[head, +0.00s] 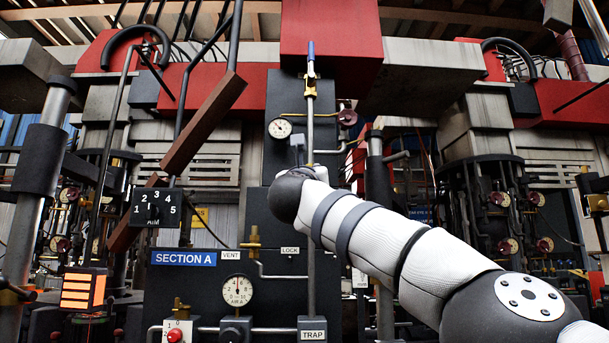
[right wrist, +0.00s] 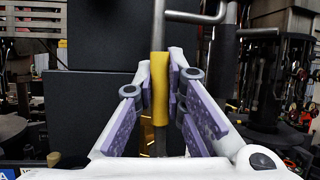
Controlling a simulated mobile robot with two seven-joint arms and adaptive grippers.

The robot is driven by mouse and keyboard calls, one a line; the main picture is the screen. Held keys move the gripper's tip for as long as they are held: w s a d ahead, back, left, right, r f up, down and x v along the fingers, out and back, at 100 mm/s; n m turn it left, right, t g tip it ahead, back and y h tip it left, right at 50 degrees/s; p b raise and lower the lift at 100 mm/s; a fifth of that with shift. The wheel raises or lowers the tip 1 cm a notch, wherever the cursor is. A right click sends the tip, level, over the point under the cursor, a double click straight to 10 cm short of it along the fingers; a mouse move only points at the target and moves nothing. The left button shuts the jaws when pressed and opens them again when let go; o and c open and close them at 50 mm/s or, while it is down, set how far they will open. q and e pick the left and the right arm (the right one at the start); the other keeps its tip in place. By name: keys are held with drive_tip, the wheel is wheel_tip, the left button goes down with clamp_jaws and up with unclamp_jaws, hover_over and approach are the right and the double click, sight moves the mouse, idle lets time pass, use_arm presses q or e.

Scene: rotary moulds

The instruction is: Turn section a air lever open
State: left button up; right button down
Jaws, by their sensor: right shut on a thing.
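My right arm comes in from the right in the head view and reaches up to the dark Section A panel. My right gripper (right wrist: 160,88) shows in the right wrist view, with its purple-padded fingers on both sides of a yellow-sleeved upright lever (right wrist: 159,68). The fingers are shut on the yellow sleeve. In the head view my wrist hides most of the grip and the lever. The blue SECTION A sign (head: 184,258) is to the left of my arm. My left gripper is not in view.
A round gauge (head: 237,290), a VENT label (head: 231,255) and a red button (head: 175,335) are low on the panel. A blue-tipped upright rod (head: 311,52) rises above my wrist. Pipes and a brown diagonal beam (head: 203,122) crowd the left side.

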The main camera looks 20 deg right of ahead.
drive_tip(key=shift+s+d+r+m+h, duration=0.15)
drive_tip(key=shift+d+m+h, duration=0.15)
drive_tip(key=shift+m, duration=0.2)
drive_tip(key=shift+g, duration=0.3)
drive_tip(key=c, duration=1.6)
unclamp_jaws()
drive_tip(key=shift+d, duration=0.1)
drive_tip(key=shift+c, duration=0.2)
drive_tip(key=v, duration=1.2)
